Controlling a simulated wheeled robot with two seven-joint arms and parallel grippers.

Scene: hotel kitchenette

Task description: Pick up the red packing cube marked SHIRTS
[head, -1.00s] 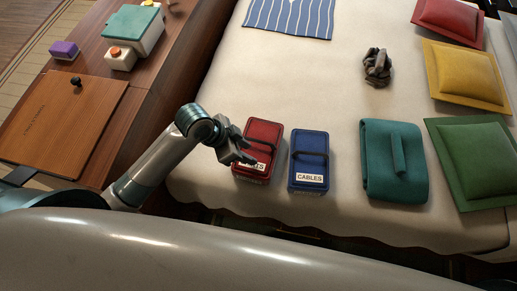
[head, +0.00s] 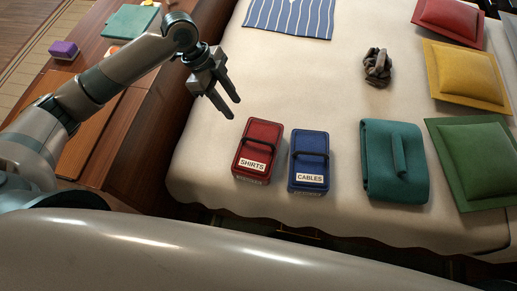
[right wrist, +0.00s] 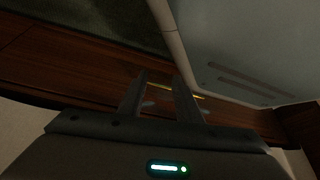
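The red packing cube (head: 260,143) marked SHIRTS stands near the front left of the bed in the head view, its white label facing me and a dark strap handle across its top. My left gripper (head: 227,108) is above and behind it, up and to the left in the picture, pointing down toward the bed. Its two fingers are apart with nothing between them. My right gripper (right wrist: 160,92) shows only in the right wrist view, with its fingers apart and no object between them. The right wrist view is dark.
A blue cube (head: 309,150) marked CABLES stands close to the right of the red one. Further right are a teal folded item (head: 386,185) and a green cushion (head: 472,165). A wooden bench (head: 150,140) borders the bed's left.

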